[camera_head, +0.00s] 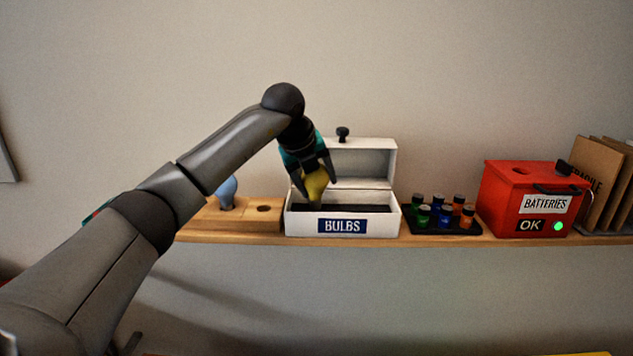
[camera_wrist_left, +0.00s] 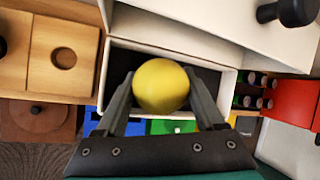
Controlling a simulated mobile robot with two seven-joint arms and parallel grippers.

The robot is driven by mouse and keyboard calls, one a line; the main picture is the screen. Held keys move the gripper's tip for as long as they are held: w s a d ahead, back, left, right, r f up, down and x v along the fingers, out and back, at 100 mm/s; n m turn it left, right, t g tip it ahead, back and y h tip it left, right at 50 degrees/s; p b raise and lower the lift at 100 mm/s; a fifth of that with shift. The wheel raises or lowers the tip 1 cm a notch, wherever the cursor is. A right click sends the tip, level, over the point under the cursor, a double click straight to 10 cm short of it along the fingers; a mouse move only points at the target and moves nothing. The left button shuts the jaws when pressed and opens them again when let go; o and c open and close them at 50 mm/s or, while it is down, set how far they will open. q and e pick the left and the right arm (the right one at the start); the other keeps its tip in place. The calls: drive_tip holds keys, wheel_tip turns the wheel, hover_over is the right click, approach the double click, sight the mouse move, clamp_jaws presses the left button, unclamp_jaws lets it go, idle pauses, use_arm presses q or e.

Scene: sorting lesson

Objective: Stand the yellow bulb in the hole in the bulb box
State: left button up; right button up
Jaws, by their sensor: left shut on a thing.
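The yellow bulb (camera_head: 316,185) is between the fingers of my left gripper (camera_head: 313,184), which is shut on it. In the left wrist view the bulb (camera_wrist_left: 161,86) shows as a round yellow globe between the two dark fingertips. The white bulb box (camera_head: 298,222), labelled BULBS, stands on the shelf with its lid (camera_head: 365,160) open at the back. The gripper holds the bulb over the left part of the box opening. The box's dark inside (camera_head: 343,208) shows, but I cannot make out its hole. My right gripper is not in view.
Left of the box is a wooden block (camera_head: 240,212) with a blue bulb (camera_head: 227,191) and an empty hole (camera_head: 264,208). To the right are a dark tray of several small batteries (camera_head: 440,213), a red BATTERIES box (camera_head: 507,197) and cardboard (camera_head: 597,180).

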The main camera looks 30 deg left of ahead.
sight(317, 195)
use_arm(q)
drive_tip(key=shift+f+b, duration=1)
drive_tip(key=shift+f, duration=0.5)
idle(1.2)
drive_tip(key=shift+p, duration=0.35)
idle(2.3)
drive_tip(key=shift+f, duration=0.1)
idle(0.3)
drive_tip(key=o, duration=0.6)
drive_tip(key=o, duration=0.4)
idle(0.7)
drive_tip(key=shift+r+p, duration=0.4)
drive_tip(key=shift+r, duration=0.1)
